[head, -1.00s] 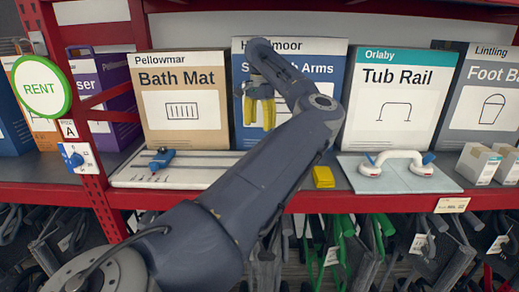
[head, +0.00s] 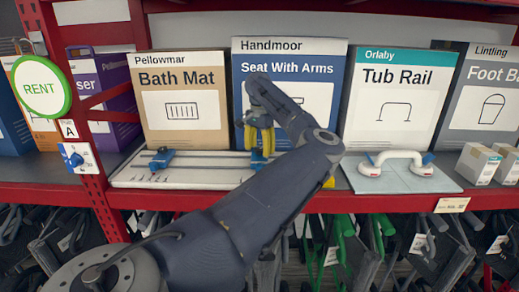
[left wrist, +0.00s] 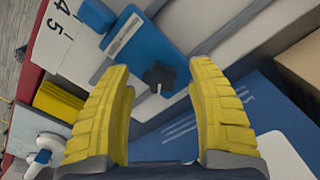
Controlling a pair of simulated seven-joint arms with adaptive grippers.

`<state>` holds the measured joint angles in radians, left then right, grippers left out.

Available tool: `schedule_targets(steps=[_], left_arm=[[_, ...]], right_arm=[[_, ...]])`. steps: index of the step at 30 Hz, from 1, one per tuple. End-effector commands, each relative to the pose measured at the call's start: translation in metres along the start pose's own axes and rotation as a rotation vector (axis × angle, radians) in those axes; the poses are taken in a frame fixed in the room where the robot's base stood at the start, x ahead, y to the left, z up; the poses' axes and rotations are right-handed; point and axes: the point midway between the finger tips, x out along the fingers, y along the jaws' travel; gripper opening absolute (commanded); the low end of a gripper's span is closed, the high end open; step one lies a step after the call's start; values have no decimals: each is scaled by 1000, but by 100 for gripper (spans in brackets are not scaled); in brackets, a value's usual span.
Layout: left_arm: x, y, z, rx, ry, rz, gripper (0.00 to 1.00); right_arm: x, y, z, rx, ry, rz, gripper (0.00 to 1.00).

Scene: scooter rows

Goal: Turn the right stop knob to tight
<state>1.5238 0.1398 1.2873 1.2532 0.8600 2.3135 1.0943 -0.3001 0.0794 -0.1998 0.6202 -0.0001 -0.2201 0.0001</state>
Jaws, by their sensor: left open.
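A blue stop (left wrist: 150,45) with a small black knob (left wrist: 160,78) shows in the left wrist view, on a pale board with grooves. My left gripper (head: 258,150) has yellow fingers and is open and empty. In the left wrist view its fingertips (left wrist: 160,70) stand on both sides of the knob, apart from it. Another blue stop (head: 160,157) sits on the board's left part. My right gripper is not in view.
Boxes stand behind the board, among them the Bath Mat box (head: 182,105) and the Handmoor box (head: 315,62). A yellow block (left wrist: 58,102) lies right of the board in the head view, mostly hidden. A white tub rail (head: 395,162) stands further right. The shelf edge (head: 390,203) is red.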

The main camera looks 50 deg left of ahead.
Motion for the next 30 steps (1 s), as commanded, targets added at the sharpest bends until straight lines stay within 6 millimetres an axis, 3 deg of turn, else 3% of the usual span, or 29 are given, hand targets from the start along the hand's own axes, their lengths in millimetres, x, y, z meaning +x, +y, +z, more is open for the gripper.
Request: schedule_targets(steps=[5, 20, 30], left_arm=[[0, 0, 0, 0, 0, 0, 58], [0, 0, 0, 0, 0, 0, 0], [0, 0, 0, 53, 0, 0, 0]], right_arm=[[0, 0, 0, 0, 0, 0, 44], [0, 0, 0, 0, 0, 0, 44], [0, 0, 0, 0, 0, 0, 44]])
